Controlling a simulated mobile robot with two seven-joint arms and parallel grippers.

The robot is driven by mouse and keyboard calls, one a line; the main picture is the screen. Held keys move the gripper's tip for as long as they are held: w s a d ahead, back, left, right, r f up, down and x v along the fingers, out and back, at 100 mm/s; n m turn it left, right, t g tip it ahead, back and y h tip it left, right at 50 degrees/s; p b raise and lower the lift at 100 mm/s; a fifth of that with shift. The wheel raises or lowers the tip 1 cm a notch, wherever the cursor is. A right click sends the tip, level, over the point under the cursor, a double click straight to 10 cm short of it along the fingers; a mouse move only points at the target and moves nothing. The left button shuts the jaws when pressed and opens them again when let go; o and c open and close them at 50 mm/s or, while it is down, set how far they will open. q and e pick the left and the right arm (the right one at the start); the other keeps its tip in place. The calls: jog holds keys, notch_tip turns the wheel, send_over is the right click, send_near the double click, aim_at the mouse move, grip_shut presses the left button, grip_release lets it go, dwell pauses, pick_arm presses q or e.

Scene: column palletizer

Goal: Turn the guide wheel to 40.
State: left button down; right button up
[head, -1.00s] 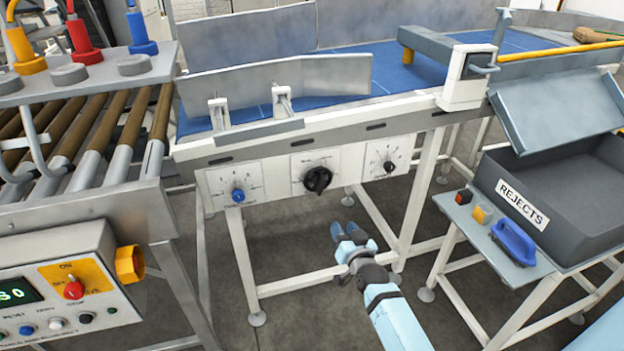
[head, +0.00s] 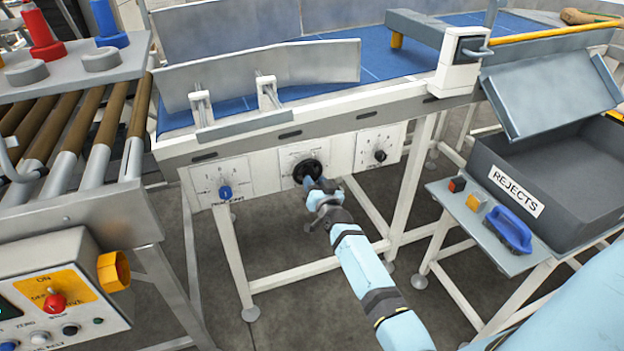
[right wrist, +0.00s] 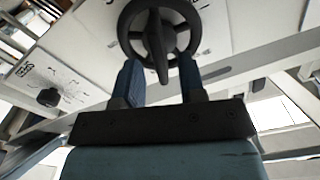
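The guide wheel (head: 307,171) is a black round wheel on the middle white panel of the conveyor's side. In the right wrist view the wheel (right wrist: 155,20) shows spokes and a long black bar pointing toward my gripper. My right gripper (head: 313,183) is at the wheel's lower edge in the head view. In the right wrist view my right gripper (right wrist: 159,62) is open, with one blue finger on each side of the bar's end. I cannot tell whether the fingers touch the wheel. The scale marks are mostly hidden or too small to read. My left gripper is not in view.
A blue knob (head: 225,193) sits left of the wheel and a small black knob (head: 380,156) sits right of it. A reject bin (head: 555,190) stands at the right, and a control box (head: 60,290) at the lower left. The space below the panels holds white legs.

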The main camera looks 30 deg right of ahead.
jog(key=shift+x, duration=1.4)
grip_shut()
jog(key=shift+m, duration=1.2)
grip_release()
